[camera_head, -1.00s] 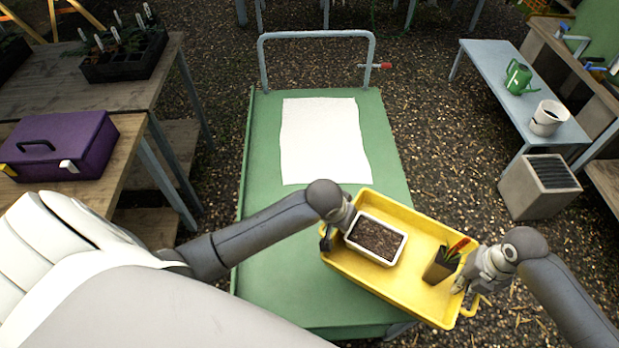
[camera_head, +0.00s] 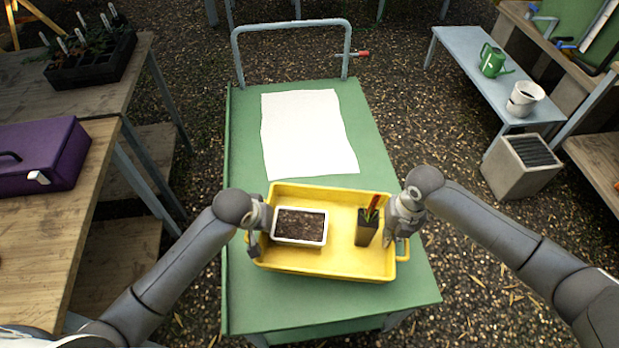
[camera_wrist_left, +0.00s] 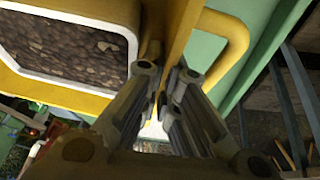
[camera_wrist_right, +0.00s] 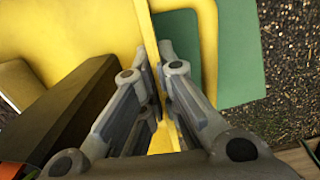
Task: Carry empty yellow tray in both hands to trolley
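The yellow tray (camera_head: 335,261) is over the near half of the green trolley (camera_head: 380,308); I cannot tell whether it touches the top. It is not empty: a white box of dark soil (camera_head: 299,226) is at its left and a dark pot with a red-tipped thing (camera_head: 366,229) at its right. My left gripper (camera_head: 258,235) has its fingers on both sides of the tray's left wall, seen in the left wrist view (camera_wrist_left: 168,82). My right gripper (camera_head: 402,222) clasps the right wall, seen in the right wrist view (camera_wrist_right: 160,80).
A white sheet (camera_head: 305,133) lies on the trolley's far half, before the grey push handle (camera_head: 290,25). A wooden bench with a purple case (camera_head: 45,160) stands left. A blue bench (camera_head: 470,70) and planter (camera_head: 520,165) stand right.

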